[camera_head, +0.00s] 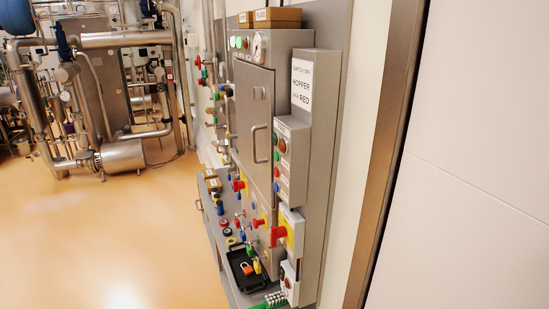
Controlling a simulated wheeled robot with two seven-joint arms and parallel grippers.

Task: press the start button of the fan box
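A grey control box (291,160) is mounted on the right side of the grey cabinet. A smaller pale box (289,283) with a red button sits low on the same panel. The lettering on these boxes is too small to read, so I cannot tell which one is the fan box. Neither of my grippers shows in this view.
A sign reading HOPPER and RED (302,84) is on the panel. Red handles (278,235) stick out below. A black tray (246,270) with an orange padlock-like item lies on the shelf. Steel piping (120,155) stands at the left. The orange floor (120,240) is clear.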

